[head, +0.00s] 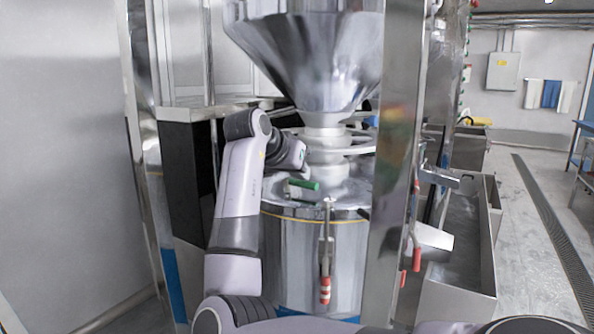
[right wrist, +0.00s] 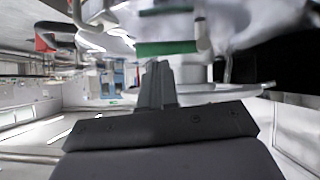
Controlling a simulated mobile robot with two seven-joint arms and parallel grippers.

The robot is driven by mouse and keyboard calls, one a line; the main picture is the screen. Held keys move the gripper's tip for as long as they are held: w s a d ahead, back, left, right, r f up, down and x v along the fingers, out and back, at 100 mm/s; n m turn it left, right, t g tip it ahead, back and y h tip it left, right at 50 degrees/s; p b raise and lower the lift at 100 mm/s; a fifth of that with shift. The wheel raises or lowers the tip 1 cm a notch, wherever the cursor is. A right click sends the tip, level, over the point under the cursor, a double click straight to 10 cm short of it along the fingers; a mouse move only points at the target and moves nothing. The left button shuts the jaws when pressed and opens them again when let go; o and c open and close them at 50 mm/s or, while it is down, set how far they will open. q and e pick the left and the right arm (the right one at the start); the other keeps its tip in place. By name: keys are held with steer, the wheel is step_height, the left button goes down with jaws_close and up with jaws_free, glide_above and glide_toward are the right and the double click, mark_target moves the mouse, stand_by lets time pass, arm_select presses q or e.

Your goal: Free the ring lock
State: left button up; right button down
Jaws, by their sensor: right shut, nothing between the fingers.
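The steel grinder (head: 310,265) stands in the middle of the head view under a large funnel hopper (head: 310,60). A ring-shaped collar (head: 350,143) surrounds its neck. A green-ended handle (head: 304,184) lies on the lid at the neck's front left; I cannot tell for sure whether it is the ring lock. My right gripper (head: 299,158) is just above this handle, at the left of the neck. In the right wrist view its fingers (right wrist: 157,72) are shut and empty, with the green handle (right wrist: 166,47) just beyond the tips. My left gripper is out of view.
A red-handled clamp (head: 325,285) hangs on the grinder's front. A steel post (head: 393,180) rises close on the right, with a steel trough (head: 462,250) beyond it. A dark panel (head: 187,175) stands at the left.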

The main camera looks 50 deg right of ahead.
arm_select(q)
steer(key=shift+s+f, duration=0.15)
arm_select(e)
steer(key=shift+s+f+m+t, duration=0.2)
steer(key=shift+f+m+t, duration=0.2)
steer(key=shift+t, duration=0.1)
steer(key=shift+r, duration=0.1)
stand_by(0.8)
